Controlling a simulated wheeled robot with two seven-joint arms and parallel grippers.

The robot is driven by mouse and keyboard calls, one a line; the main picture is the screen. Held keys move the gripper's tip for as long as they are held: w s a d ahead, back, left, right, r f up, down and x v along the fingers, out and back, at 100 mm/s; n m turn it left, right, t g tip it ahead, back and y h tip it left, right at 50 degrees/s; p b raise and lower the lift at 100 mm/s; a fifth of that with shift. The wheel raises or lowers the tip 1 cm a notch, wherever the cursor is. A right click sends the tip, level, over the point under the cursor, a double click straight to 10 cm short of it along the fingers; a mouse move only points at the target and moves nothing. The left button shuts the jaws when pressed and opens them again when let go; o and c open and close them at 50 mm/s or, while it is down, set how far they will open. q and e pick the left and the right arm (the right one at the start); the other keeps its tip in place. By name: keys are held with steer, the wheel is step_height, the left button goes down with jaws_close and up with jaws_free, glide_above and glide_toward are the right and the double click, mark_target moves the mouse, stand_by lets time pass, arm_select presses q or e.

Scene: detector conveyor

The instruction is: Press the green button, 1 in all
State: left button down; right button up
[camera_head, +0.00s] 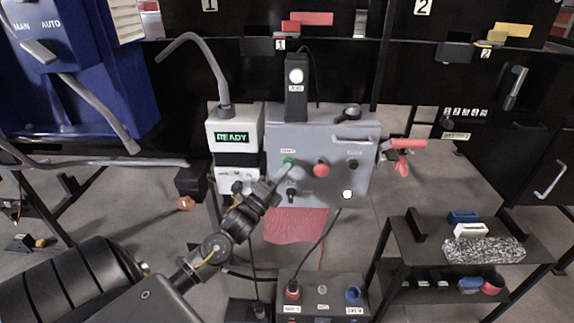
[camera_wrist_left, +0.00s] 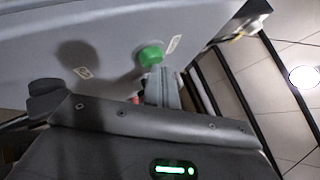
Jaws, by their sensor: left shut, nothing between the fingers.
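The green button (camera_head: 287,161) sits on the front of a grey control box (camera_head: 340,125), at its left side under a small label. In the left wrist view the green button (camera_wrist_left: 151,54) stands out from the grey panel, with its lower edge close to my fingertips. My left gripper (camera_head: 286,172) is shut and empty, its tips just below the button in the head view; it also shows in the left wrist view (camera_wrist_left: 163,72). I cannot tell whether the tips touch the button. My right gripper is not in view.
A red button (camera_head: 321,169) and a black knob (camera_head: 353,164) share the panel. A white unit (camera_head: 234,122) reading READY stands at its left. A red-handled part (camera_head: 405,143) juts out at the right. A low shelf (camera_head: 407,242) stands at the lower right.

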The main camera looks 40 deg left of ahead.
arm_select(q)
steer(key=shift+w+a, duration=0.15)
stand_by(0.3)
steer(key=shift+s+d+p, duration=0.4)
steer(key=shift+s+d, duration=0.15)
steer(key=shift+s, duration=0.15)
steer(key=shift+s+d+p, duration=0.5)
steer(key=shift+s+d, duration=0.3)
steer(key=shift+s, duration=0.2)
steer(key=shift+s+d+p, duration=0.5)
steer(key=shift+s+d, duration=0.25)
steer(key=shift+s, duration=0.25)
